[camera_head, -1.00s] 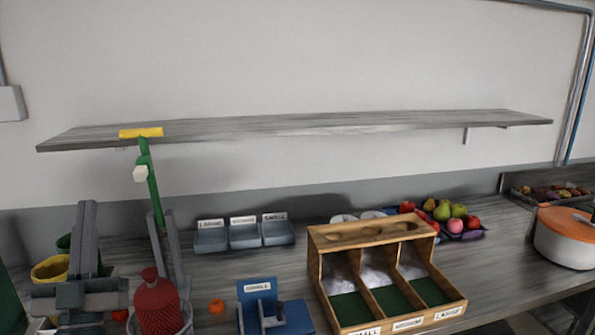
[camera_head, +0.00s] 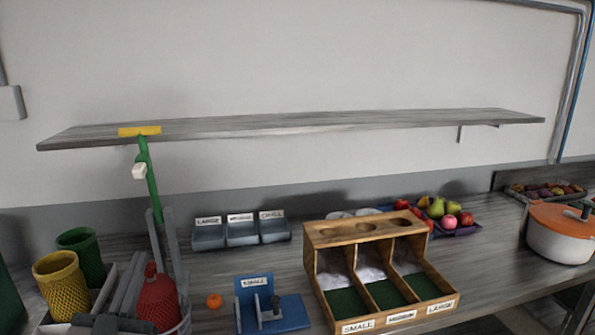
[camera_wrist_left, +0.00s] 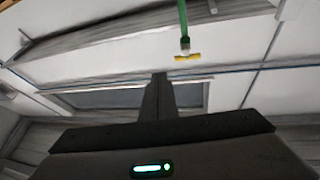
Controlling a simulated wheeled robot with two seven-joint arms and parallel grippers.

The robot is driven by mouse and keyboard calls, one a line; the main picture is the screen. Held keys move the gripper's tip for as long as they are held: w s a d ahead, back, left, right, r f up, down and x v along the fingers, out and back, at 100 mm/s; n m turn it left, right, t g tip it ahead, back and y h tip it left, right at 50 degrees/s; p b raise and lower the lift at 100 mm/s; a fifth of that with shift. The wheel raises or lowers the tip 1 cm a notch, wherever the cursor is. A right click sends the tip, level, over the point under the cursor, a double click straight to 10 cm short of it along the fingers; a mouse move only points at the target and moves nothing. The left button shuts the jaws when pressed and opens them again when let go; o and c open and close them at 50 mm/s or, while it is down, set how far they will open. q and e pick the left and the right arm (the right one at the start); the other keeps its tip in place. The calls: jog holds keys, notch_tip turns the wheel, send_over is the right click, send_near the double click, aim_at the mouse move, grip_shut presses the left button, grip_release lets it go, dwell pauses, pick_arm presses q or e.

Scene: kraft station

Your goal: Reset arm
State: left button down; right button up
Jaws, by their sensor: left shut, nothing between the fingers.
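My left gripper (camera_head: 135,268) is low at the left of the head view, in front of the bench. Its grey fingers are together with nothing between them, and it points up and away. It appears just left of the red mesh container (camera_head: 158,303); I cannot tell whether they touch. In the left wrist view the closed fingers (camera_wrist_left: 160,80) point toward a green pole with a yellow bar (camera_wrist_left: 187,57), apart from it. My right gripper is not in view.
Yellow (camera_head: 62,285) and green (camera_head: 82,252) mesh cups stand left of my gripper. A grey upright stand (camera_head: 172,245) is close behind. A blue fixture (camera_head: 272,312), a wooden sorting box (camera_head: 365,236) and a pot (camera_head: 560,240) stand right. A shelf (camera_head: 300,124) hangs above.

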pick_arm(q)
jog(key=s+d+f+g+h, duration=0.1)
jog(key=s+d+f+g, duration=0.2)
jog(key=f, duration=0.6)
jog(key=s+d+f+m+g, duration=0.1)
jog(key=s+d+f+g, duration=0.2)
jog(key=f, duration=0.6)
jog(key=s+d+f+g+h, duration=0.1)
jog(key=s+f+g, duration=0.3)
jog(key=f, duration=0.5)
jog(key=s+f+g+y, duration=0.1)
jog(key=s+f+g, duration=0.4)
jog(key=s+f, duration=0.45)
jog(key=s+f+g+y, duration=0.1)
jog(key=s+f+g, duration=0.5)
jog(key=s, duration=0.6)
notch_tip(320, 180, down, 30)
jog(key=s, duration=0.2)
jog(key=s+a+f+g+b, duration=0.1)
jog(key=s+a+f, duration=0.2)
jog(key=s+f, duration=1.4)
jog(key=shift+s+b, duration=0.2)
jog(key=shift+b, duration=0.1)
jog(key=shift+a, duration=0.1)
